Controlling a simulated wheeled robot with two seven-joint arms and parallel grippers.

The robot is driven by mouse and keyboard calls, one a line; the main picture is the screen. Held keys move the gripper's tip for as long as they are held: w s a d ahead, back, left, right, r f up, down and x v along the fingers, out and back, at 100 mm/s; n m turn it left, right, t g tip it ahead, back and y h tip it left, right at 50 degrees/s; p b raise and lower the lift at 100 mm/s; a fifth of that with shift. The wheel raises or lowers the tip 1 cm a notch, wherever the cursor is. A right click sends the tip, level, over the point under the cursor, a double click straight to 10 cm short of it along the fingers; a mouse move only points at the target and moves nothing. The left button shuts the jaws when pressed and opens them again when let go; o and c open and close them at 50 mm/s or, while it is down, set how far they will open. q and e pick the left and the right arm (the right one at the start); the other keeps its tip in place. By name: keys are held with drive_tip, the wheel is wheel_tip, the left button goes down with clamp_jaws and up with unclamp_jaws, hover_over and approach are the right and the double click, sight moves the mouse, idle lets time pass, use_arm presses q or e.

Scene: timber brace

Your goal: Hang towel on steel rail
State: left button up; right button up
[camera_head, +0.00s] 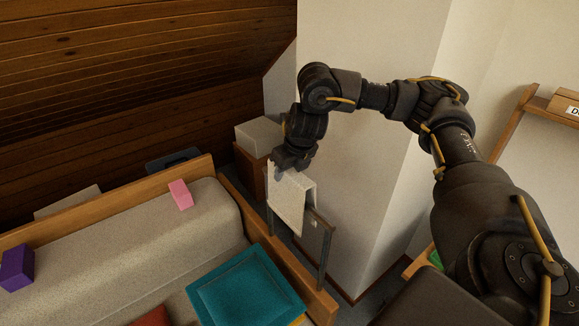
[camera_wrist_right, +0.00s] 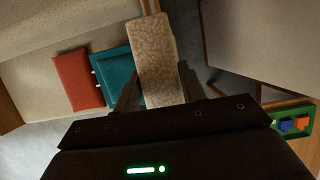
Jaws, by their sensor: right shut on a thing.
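The pale towel (camera_head: 288,205) hangs at the steel rail (camera_head: 324,255), a low grey stand beside the white wall pillar. Its front part falls down before the stand, and its upper edge seems folded over near the top bar. Whether the bar bears it is hard to tell. My right gripper (camera_head: 279,170) is shut on the towel's upper left corner. In the right wrist view the towel (camera_wrist_right: 155,50) shows as a speckled beige strip between the two fingers (camera_wrist_right: 157,88). My left gripper is in neither view.
A sofa (camera_head: 130,255) with a wooden frame (camera_head: 235,205) stands left of the rail. It carries a teal cushion (camera_head: 245,288), a pink block (camera_head: 181,194) and a purple block (camera_head: 17,268). A pale box (camera_head: 260,136) stands behind the rail. The white pillar (camera_head: 355,190) is close on the right.

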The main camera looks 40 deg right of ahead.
wheel_tip(320, 180, down, 3)
drive_tip(key=shift+a+f+b, duration=0.1)
drive_tip(key=shift+f+b, duration=0.05)
drive_tip(key=shift+b, duration=0.85)
drive_tip(key=shift+d+f+b, duration=0.2)
drive_tip(key=shift+f+b, duration=0.45)
drive_tip(key=shift+f, duration=0.5)
drive_tip(key=shift+a, duration=0.15)
drive_tip(key=o, duration=1.3)
drive_tip(key=shift+o, duration=0.4)
